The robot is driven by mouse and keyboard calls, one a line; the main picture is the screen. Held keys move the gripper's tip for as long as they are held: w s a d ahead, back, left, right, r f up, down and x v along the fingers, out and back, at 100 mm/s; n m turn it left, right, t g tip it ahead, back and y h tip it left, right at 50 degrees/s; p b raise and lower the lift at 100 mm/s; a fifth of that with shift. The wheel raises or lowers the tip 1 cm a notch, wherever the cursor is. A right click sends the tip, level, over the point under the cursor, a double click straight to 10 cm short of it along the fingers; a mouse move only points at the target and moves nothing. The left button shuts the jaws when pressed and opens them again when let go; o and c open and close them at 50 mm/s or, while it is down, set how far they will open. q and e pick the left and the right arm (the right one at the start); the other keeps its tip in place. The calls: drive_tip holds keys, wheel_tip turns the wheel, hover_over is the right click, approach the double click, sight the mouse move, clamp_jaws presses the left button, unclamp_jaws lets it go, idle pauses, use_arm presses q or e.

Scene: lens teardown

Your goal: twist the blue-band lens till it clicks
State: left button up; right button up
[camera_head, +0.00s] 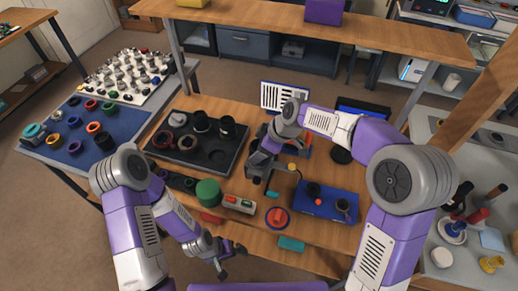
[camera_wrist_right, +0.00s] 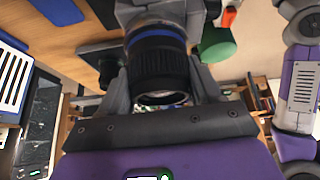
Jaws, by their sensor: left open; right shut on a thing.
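The blue-band lens (camera_wrist_right: 160,62) shows in the right wrist view as a black ribbed barrel with a blue ring. Its far end meets a grey holder (camera_wrist_right: 150,14); I cannot tell how firmly it is seated. My right gripper (camera_wrist_right: 160,92) is shut on the lens, one finger on each side of the ribbed barrel. In the head view my right gripper (camera_head: 260,168) is over the middle of the workbench, and the lens is mostly hidden there. My left gripper (camera_head: 230,262) is open and empty at the bench's front edge, low in the picture.
A dark tray (camera_head: 218,166) with several lens parts lies left of my right gripper. A green cylinder (camera_head: 208,192) stands in front of it. A blue mat (camera_head: 325,206) with small items lies to the right. A red round piece (camera_head: 277,217) and teal block (camera_head: 291,244) lie near the front edge.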

drive_tip(key=o, duration=1.7)
drive_tip(key=shift+a, duration=0.1)
drive_tip(key=shift+c, duration=0.2)
drive_tip(key=p+v, duration=0.1)
drive_tip(key=v, duration=0.6)
drive_tip(key=shift+d+r, duration=0.2)
drive_tip(key=shift+r, duration=0.05)
drive_tip(key=shift+r+p, duration=0.1)
drive_tip(key=shift+p, duration=0.25)
